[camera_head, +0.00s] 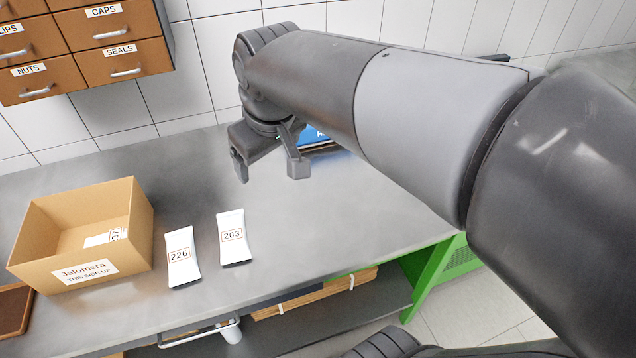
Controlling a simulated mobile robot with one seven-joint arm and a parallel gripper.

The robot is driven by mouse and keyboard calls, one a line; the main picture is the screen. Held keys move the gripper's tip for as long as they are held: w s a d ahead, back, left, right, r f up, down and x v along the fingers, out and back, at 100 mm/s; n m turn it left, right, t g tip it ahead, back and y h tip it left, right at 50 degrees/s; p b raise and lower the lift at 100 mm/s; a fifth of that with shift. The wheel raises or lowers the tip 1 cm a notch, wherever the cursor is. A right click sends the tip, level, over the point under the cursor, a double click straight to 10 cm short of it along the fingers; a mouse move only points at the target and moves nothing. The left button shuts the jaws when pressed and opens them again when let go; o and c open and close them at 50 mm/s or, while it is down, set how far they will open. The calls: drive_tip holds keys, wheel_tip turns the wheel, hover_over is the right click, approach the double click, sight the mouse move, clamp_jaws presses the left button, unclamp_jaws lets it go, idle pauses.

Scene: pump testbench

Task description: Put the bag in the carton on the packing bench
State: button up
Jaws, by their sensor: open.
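An open carton (135,221) labelled "Jalomera, this side up" stands at the left of the grey bench (205,315). My gripper (270,174) is open and empty, pointing down above the bench, behind and to the right of bag 203. Which bag the task means cannot be told.
A blue object (318,136) lies behind my gripper, partly hidden by my arm. Brown drawers (125,62) labelled caps, seals and nuts hang on the tiled wall. A brown tray (14,310) sits at the left edge. The bench middle is clear.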

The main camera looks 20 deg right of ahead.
drive_tip(key=s+d+f+m+t, duration=0.1)
drive_tip(key=s+d+f+m, duration=0.3)
drive_tip(key=s+d, duration=0.3)
drive_tip(key=s, duration=0.3)
drive_tip(key=shift+m+h, duration=0.3)
drive_tip(key=shift+m, duration=0.1)
